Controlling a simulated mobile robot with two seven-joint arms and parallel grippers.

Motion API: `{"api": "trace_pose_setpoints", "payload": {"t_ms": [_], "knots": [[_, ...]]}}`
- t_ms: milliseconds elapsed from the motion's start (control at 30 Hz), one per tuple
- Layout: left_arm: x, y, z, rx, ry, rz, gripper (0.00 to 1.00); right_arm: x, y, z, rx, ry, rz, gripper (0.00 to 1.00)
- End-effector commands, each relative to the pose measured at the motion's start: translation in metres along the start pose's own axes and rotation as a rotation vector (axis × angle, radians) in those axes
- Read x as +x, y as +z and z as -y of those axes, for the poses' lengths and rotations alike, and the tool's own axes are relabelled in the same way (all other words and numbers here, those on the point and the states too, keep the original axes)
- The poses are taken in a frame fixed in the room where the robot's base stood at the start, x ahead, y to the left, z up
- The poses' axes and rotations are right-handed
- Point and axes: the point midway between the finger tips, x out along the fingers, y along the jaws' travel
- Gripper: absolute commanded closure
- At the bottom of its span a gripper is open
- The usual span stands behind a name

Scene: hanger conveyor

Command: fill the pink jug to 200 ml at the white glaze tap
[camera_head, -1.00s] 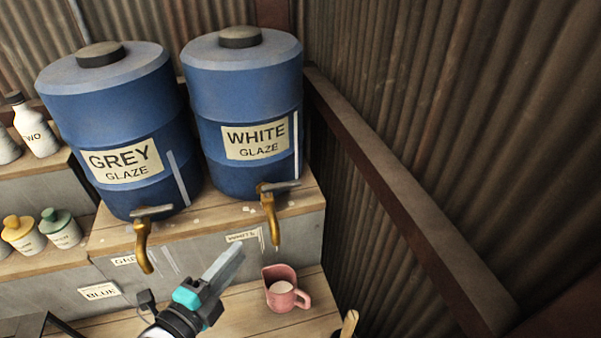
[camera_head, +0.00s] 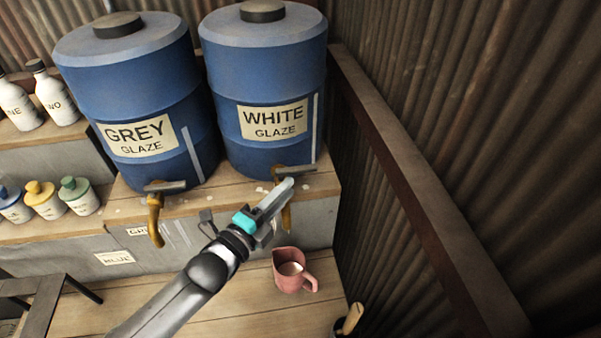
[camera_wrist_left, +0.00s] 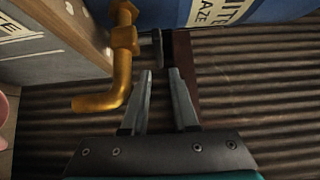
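The pink jug (camera_head: 284,282) stands upright on the wooden shelf below the white glaze tap, with pale liquid inside; its level against any marks is too small to read. The brass tap (camera_head: 286,218) sits at the foot of the blue WHITE GLAZE barrel (camera_head: 270,75), partly hidden by my gripper. Its grey lever (camera_head: 302,169) points right. My left gripper (camera_head: 289,183) is at the tap. In the left wrist view its two fingers (camera_wrist_left: 161,72) are apart and empty, with the dark lever end (camera_wrist_left: 157,45) just ahead of the tips. My right gripper is not in view.
The GREY GLAZE barrel (camera_head: 140,90) and its tap (camera_head: 155,215) stand to the left. Small bottles (camera_head: 45,200) line the left shelf. A corrugated wall with a beam (camera_head: 410,175) closes the right side. A dark pot with a wooden handle (camera_head: 350,320) is at the front.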

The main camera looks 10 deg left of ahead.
Motion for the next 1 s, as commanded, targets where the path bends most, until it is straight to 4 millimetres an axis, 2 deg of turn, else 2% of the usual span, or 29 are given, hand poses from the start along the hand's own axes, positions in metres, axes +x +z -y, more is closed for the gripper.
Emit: {"api": "trace_pose_setpoints", "payload": {"t_ms": [200,400,833,867,1000], "knots": [[0.034,0.000,0.001,0.000,-0.002,0.001,0.72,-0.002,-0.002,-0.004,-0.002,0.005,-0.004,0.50],[0.054,0.000,0.000,0.001,0.000,0.000,0.72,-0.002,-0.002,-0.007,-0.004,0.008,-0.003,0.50],[0.061,0.000,0.000,0.000,0.001,0.000,0.72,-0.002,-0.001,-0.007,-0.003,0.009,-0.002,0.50],[0.061,0.000,0.000,0.000,0.001,0.000,0.74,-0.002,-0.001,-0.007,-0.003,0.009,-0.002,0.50],[0.061,0.000,0.000,0.000,0.001,0.000,0.89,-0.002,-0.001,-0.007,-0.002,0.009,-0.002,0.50]]}}
